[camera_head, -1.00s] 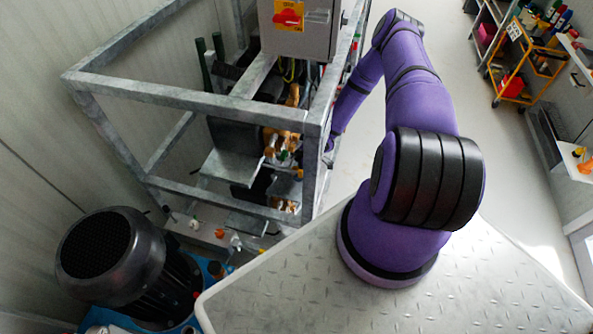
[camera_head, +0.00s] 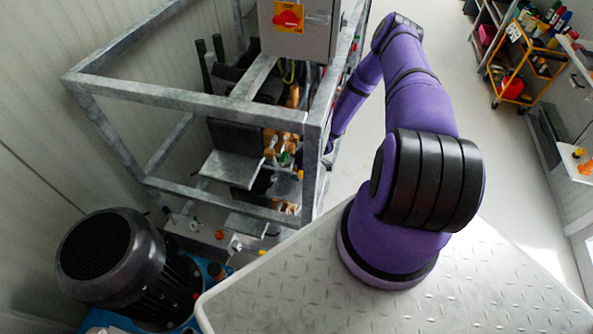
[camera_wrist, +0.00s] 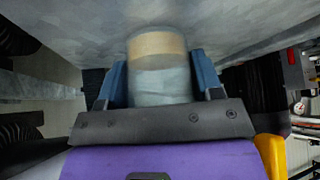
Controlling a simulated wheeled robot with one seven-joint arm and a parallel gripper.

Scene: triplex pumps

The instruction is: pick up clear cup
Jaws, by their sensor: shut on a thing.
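The clear cup (camera_wrist: 160,84) shows in the wrist view as a translucent cylinder with a tan upper band, between my two blue fingers. My gripper (camera_wrist: 160,78) is shut on the cup, with a finger touching each side. A grey metal surface lies right behind the cup; I cannot tell whether the cup touches it. In the head view my gripper and the cup are hidden behind the grey frame and my purple arm.
A grey metal frame (camera_head: 312,165) encloses pump parts and carries a control box (camera_head: 300,28) with a red switch. A black motor (camera_head: 110,258) stands at lower left. An orange trolley (camera_head: 525,65) is at upper right. The floor (camera_head: 500,150) between is clear.

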